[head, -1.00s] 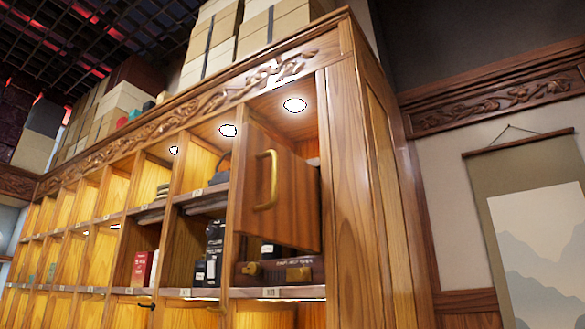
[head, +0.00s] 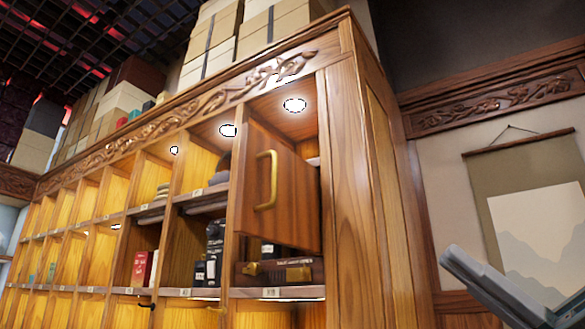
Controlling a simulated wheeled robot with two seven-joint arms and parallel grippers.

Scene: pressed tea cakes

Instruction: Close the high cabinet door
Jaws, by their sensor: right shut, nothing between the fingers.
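The high cabinet door (head: 285,190) is a brown wooden panel with a brass handle (head: 266,180) near its left side. It stands open at an angle in the top right compartment of the tall wooden cabinet (head: 345,190). The lit compartment ceiling shows above it. My right gripper (head: 452,256) comes in at the lower right corner as a grey, partly cut-off shape. It is shut and empty, to the right of the cabinet and apart from the door in the picture. My left gripper is out of view.
Below the door, a shelf holds a dark box (head: 290,271). Open cubbies with black tins (head: 214,255) and a red box (head: 140,268) run left. Cardboard boxes (head: 275,28) stand on top of the cabinet. A hanging scroll (head: 480,190) is on the right wall.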

